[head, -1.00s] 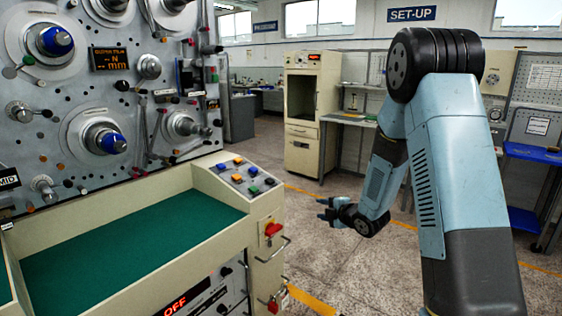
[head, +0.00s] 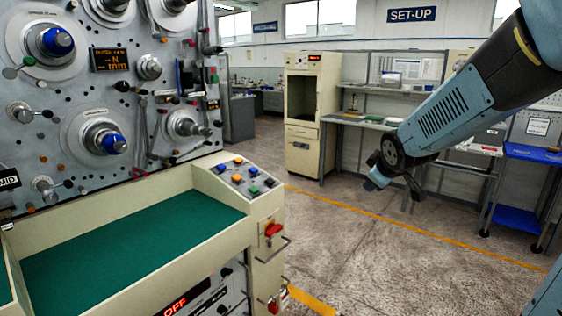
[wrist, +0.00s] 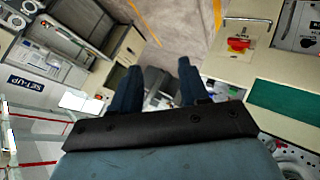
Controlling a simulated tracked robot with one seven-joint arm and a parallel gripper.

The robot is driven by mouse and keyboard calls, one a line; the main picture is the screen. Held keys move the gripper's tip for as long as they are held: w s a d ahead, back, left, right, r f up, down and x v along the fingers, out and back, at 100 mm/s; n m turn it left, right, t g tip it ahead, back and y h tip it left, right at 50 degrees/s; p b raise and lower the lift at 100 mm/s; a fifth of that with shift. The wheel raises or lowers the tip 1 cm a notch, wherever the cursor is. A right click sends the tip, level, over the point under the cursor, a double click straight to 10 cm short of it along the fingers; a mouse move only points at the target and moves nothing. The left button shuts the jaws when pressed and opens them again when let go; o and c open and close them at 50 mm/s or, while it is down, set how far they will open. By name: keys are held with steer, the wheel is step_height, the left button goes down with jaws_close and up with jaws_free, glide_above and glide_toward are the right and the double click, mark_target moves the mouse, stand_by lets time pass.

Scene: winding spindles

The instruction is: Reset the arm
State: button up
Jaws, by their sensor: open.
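My arm, blue-grey with dark joints, comes in from the upper right in the head view, its lower end hanging over open floor. My gripper (head: 376,181) is at that end, small and pointing downward, well to the right of the machine and apart from it. In the wrist view my gripper (wrist: 158,64) shows two dark blue fingers spread wide with nothing between them. Floor and distant grey furniture show beyond the fingers.
The winding machine (head: 130,185) with spindles and a green tray (head: 125,245) stands at the left. Its red switch (head: 272,230) and handles stick out on the right. A cream cabinet (head: 303,150), bench and blue-shelved cart (head: 517,220) stand behind. The middle floor is clear.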

steer(key=s+r+m+g, duration=0.2)
steer(key=s+m, duration=0.2)
steer(key=s, duration=0.8)
steer(key=s+a+r+m+g, duration=0.1)
steer(key=s+m, duration=0.3)
steer(key=s, duration=0.8)
steer(key=shift+s+a+r+m+g+y, duration=0.15)
steer(key=shift+s+r+m+g+y, duration=0.2)
steer(key=shift+r+g, duration=0.25)
